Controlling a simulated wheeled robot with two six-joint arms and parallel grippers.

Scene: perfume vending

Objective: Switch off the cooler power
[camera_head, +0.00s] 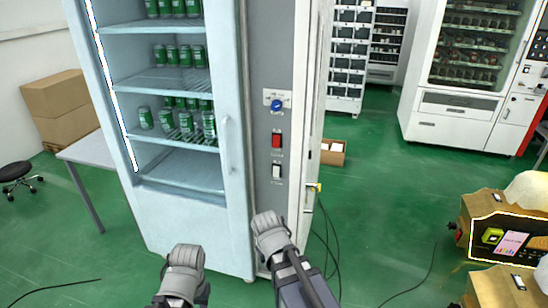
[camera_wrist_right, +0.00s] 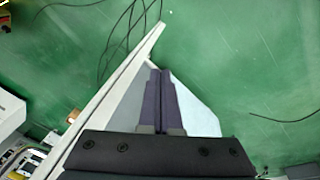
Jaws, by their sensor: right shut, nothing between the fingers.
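The cooler (camera_head: 180,222) is a tall pale-blue cabinet with green cans on its shelves. Its grey side panel (camera_head: 262,195) carries a blue knob (camera_head: 277,105), a red switch (camera_head: 276,141) and a white switch (camera_head: 276,171) below it. The switch labels are too small to read. My right gripper (camera_head: 267,222) is in front of the panel's lower part, below the white switch. In the right wrist view its fingers (camera_wrist_right: 160,75) are together and empty. My left gripper (camera_head: 185,258) is low in front of the cooler's base, and its fingers cannot be made out.
A door handle (camera_head: 226,133) stands out left of the panel. A yellow piece (camera_head: 314,187) sticks out at the cabinet's right edge, with black cables (camera_head: 333,245) on the green floor. Brown machines (camera_head: 505,240) stand at the right. The floor between is mostly clear.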

